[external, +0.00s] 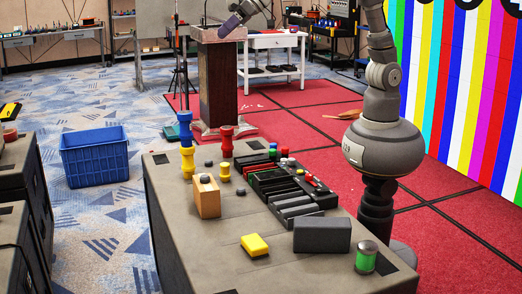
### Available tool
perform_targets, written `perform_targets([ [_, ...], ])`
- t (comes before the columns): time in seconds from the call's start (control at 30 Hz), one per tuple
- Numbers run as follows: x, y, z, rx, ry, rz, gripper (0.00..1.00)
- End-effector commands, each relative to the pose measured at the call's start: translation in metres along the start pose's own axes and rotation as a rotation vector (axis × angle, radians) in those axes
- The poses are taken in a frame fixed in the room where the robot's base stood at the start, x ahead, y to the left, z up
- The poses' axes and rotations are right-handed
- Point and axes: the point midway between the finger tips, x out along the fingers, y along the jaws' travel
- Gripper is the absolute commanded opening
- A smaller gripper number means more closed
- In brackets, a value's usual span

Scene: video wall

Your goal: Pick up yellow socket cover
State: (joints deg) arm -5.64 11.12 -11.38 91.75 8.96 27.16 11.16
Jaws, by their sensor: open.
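A small yellow block-like piece (254,245), which looks like the yellow socket cover, lies flat on the near part of the grey table (205,262). Nothing touches it. My gripper (232,24) is at the top of the external view, in front of the podium in the picture and far from the yellow piece. It is open and looks empty, though its fingers are small and hard to make out. The middle of my arm runs out of the top of the picture.
A dark grey block (321,235) and a green can (366,257) stand right of the yellow piece. A dark rack (290,190), a tan block (207,198), and yellow, blue and red spools (187,150) stand behind. The table's front left is clear. A blue crate (94,157) is on the floor.

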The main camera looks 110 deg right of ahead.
Motion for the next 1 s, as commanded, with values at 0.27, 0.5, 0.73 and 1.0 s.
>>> perform_targets([
  [0.27,0.22,0.122,0.215,0.243,-0.314,0.35,0.69],
  [0.5,0.26,0.185,0.303,0.297,-0.368,0.522,0.69],
  [0.73,0.282,0.202,0.32,0.302,-0.37,0.534,0.69],
  [1.0,0.312,0.218,0.34,0.302,-0.371,0.534,0.69],
])
